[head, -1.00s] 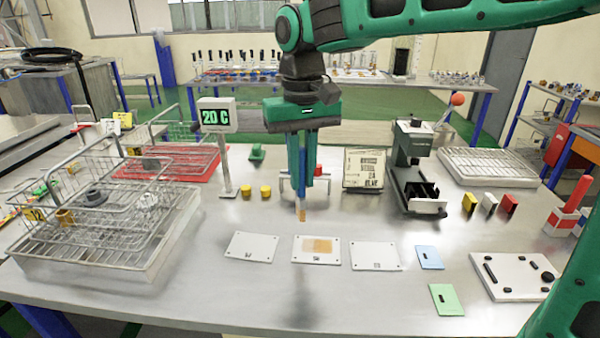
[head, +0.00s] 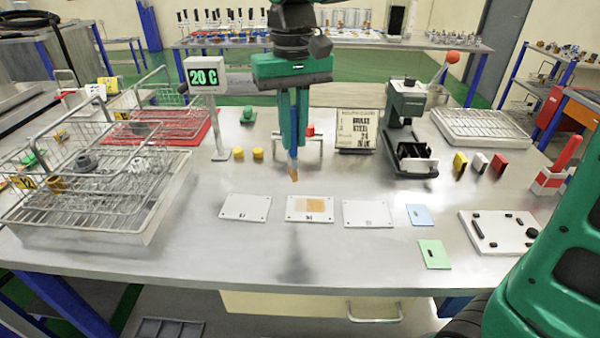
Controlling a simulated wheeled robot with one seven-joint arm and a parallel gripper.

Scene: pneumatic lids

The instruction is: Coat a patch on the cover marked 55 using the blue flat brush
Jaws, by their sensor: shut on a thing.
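My gripper (head: 291,148) is shut on the blue flat brush (head: 292,168). The brush points down, with its orange-tan bristles at the bottom, in the air above and behind the middle cover. Three flat white covers lie in a row on the steel table: a left one (head: 232,207), a middle one (head: 296,217) and a right one (head: 367,221). The small black markings on them are too small to read surely, so I cannot tell which is 55. The middle cover bears an orange patch (head: 315,203), paler on its left side. The left and right covers look bare white.
Wire baskets (head: 95,190) stand at the left. A 20 C display (head: 204,76), two yellow caps, a printed sign (head: 357,130) and a lever press (head: 408,130) stand behind. Blue and green cards and a white plate (head: 497,232) lie at the right. The table's front is clear.

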